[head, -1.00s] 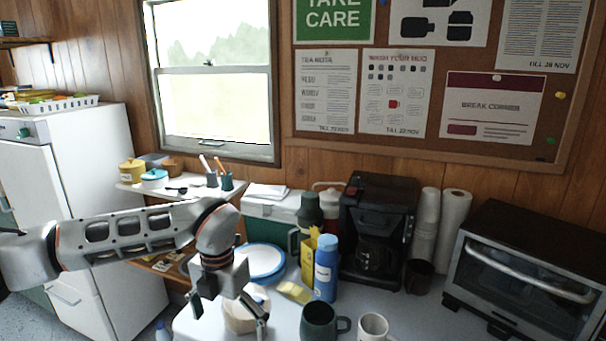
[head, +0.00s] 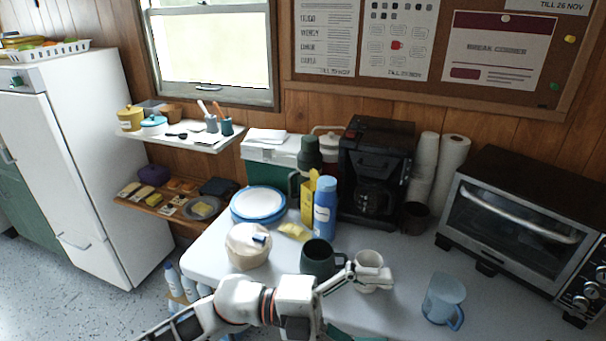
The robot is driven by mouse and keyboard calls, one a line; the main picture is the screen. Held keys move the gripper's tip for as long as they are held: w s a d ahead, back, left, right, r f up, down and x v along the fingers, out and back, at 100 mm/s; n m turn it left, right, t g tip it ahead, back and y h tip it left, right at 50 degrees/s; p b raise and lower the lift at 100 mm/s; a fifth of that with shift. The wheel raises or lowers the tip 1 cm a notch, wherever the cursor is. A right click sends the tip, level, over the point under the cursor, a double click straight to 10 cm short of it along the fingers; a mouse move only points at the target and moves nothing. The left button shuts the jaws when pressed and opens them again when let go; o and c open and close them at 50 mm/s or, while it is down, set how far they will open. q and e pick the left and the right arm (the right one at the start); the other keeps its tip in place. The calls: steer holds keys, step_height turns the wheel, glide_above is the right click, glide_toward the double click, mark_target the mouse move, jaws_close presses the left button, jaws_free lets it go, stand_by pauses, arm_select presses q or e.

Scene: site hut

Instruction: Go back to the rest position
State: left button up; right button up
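My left arm comes in from the bottom left. My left gripper (head: 360,300) is low in the head view, over the front of the white table (head: 210,262). One finger reaches up and right, spread away from the palm, and overlaps the lower part of a white mug (head: 368,259). I cannot tell whether it touches the mug. The other finger is mostly hidden or cut off at the bottom edge. The gripper looks open, with nothing seen held. My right gripper is not in view.
Close by stand a dark green mug (head: 317,258), a round tub (head: 247,253) with a blue item on top and a translucent blue mug (head: 443,299). Behind are a blue bottle (head: 325,210), a coffee maker (head: 375,170) and a toaster oven (head: 525,215). Floor is free at left.

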arm_select(q)
steer(key=w+a+f+n+t+y, duration=0.45)
steer(key=a+n+t, duration=0.4)
steer(key=n, duration=0.35)
steer(key=w+a+f+n+t+y, duration=0.3)
steer(key=w+a+f+n+t, duration=0.35)
steer(key=n+t, duration=0.4)
steer(key=s+a+f+n+g+y, duration=0.2)
steer(key=s+a+f+n+y, duration=0.2)
steer(key=s+a+f, duration=0.4)
steer(key=s+a+f+n+g+y, duration=0.3)
steer(key=s+a+f+n+y, duration=0.2)
steer(key=f, duration=1)
steer(key=s+a, duration=0.3)
steer(key=a, duration=0.2)
steer(key=shift+f+g, duration=0.3)
steer(key=shift+f, duration=0.05)
steer(key=shift+n, duration=0.25)
